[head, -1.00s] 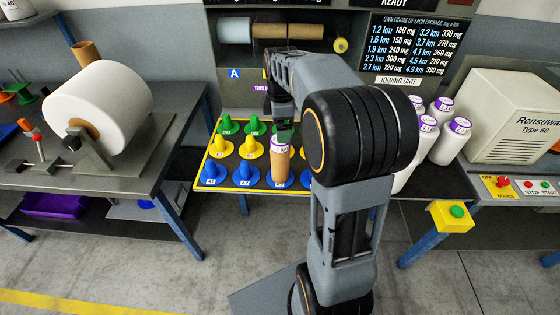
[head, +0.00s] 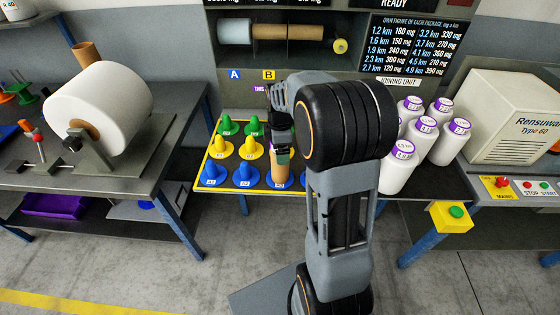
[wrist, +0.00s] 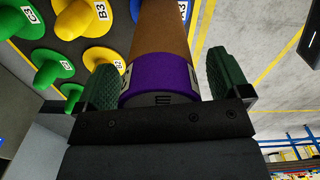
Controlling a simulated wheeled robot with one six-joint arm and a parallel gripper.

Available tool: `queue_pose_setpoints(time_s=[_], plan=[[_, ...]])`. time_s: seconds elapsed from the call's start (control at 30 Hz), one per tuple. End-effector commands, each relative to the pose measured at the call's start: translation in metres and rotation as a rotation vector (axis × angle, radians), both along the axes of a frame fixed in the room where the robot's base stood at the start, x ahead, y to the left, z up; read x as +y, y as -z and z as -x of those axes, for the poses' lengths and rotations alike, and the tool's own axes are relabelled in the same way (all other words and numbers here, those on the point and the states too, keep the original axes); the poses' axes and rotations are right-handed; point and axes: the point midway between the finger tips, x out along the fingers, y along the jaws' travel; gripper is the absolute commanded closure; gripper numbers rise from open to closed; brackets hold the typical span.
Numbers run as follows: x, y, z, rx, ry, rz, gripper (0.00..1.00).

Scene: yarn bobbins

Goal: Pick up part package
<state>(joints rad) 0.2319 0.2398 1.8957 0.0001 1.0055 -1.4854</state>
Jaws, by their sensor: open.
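The part package, a brown tube (head: 280,168) with a purple band at its top, stands in the front row of the peg board among the blue pegs. In the wrist view the brown tube (wrist: 165,30) and its purple band (wrist: 158,77) lie between the two green finger pads. My gripper (head: 281,151) is open around the package's top end, with a finger on each side; it also shows in the wrist view (wrist: 161,76). A slim gap shows beside the band. The package's base is hidden in the wrist view.
Blue (head: 213,173), yellow (head: 222,147) and green (head: 228,125) pegs stand close around on the yellow-edged board. Several white packages (head: 397,170) stand right of my arm. A large white roll (head: 105,100) is on the left bench.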

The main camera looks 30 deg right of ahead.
Motion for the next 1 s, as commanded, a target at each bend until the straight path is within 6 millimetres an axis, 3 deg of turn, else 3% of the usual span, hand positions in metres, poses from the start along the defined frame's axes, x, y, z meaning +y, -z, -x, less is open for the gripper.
queue_pose_setpoints(time_s=[0.1,0.83,1.0], plan=[[0.0000,-0.0001,0.0000,0.000,0.000,0.000,0.06],[-0.0001,-0.0006,0.0000,0.000,0.000,0.000,0.76],[-0.0001,-0.0015,-0.0001,0.000,0.000,0.000,0.76]])
